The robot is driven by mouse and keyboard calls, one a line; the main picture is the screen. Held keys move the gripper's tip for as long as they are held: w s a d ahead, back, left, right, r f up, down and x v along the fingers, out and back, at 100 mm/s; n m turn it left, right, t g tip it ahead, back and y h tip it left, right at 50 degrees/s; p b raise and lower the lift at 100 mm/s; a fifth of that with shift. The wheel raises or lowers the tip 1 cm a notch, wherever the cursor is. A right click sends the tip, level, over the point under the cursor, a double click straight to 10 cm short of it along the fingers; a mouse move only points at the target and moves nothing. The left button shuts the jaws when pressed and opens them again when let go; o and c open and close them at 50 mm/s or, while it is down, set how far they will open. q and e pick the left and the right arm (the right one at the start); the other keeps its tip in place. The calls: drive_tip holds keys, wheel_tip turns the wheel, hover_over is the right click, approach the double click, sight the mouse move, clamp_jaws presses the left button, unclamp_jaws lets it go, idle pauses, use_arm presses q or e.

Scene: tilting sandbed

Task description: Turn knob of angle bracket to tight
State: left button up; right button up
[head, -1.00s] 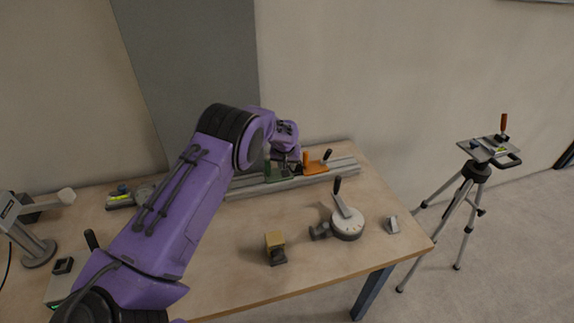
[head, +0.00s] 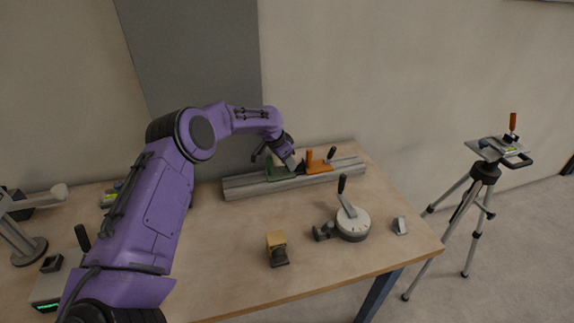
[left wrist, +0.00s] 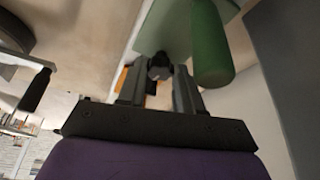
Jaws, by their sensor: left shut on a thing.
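A green bracket (head: 278,174) sits on the grey rail (head: 240,188) at the back of the table. My left gripper (head: 291,163) reaches down to it from above, tilted. A green handle (left wrist: 211,45) stands right beside the fingers. In the head view the gripper hides the knob. My right gripper is not in view.
An orange bracket (head: 317,165) with a dark handle sits close by on the same rail. A white dial with a lever (head: 353,224), a yellow block (head: 276,243) and a small grey piece (head: 400,226) lie in front. A tripod (head: 486,174) stands off the right edge.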

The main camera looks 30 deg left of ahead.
use_arm(q)
drive_tip(key=shift+f+m, duration=0.1)
drive_tip(key=shift+m, duration=0.5)
drive_tip(key=o, duration=0.8)
drive_tip(key=shift+w+f, duration=0.1)
drive_tip(key=shift+w, duration=0.05)
drive_tip(key=b+v, duration=0.2)
drive_tip(key=v, duration=0.8)
drive_tip(key=shift+w+a+r, duration=0.1)
drive_tip(key=shift+a+r, duration=0.15)
drive_tip(key=shift+r, duration=0.1)
